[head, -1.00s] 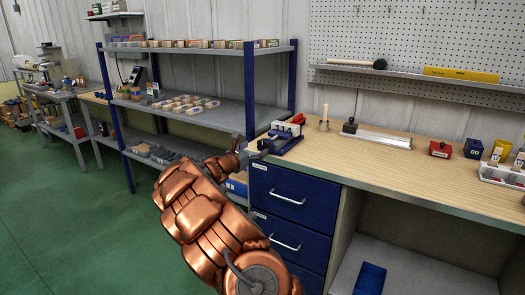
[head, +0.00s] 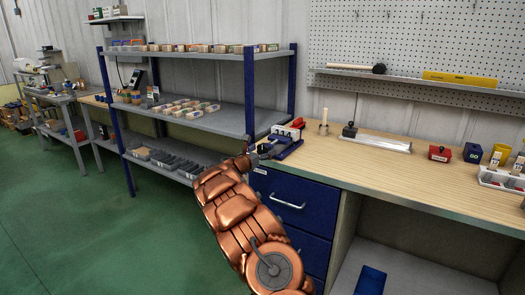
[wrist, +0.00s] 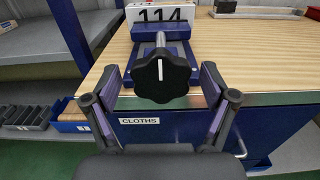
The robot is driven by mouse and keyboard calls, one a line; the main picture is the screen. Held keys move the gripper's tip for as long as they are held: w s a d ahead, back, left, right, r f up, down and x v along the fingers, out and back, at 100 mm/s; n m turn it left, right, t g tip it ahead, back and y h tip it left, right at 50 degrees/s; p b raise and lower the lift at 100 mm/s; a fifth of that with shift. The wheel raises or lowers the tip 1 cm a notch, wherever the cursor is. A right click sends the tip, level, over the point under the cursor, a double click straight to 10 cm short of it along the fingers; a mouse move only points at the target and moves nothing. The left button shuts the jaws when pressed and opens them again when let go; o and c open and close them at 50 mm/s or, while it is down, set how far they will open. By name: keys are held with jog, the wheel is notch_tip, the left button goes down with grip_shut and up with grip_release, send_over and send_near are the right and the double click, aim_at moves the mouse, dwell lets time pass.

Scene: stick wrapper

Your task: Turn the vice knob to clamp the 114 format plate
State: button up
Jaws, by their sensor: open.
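The black vice knob (wrist: 161,75) faces me in the wrist view, with a white mark pointing up. It sits on a metal screw in front of the blue vice (wrist: 185,48), which stands at the front left corner of the workbench; the vice also shows in the head view (head: 284,146).
The wooden workbench (head: 400,175) has blue drawers (head: 285,200) below, one labelled CLOTHS. A metal bar with a black handle (head: 376,142) lies behind the vice to the right. A blue-post shelf (head: 250,95) with small boxes stands left. Green floor is clear at left.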

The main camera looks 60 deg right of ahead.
jog(key=shift+d, duration=0.25)
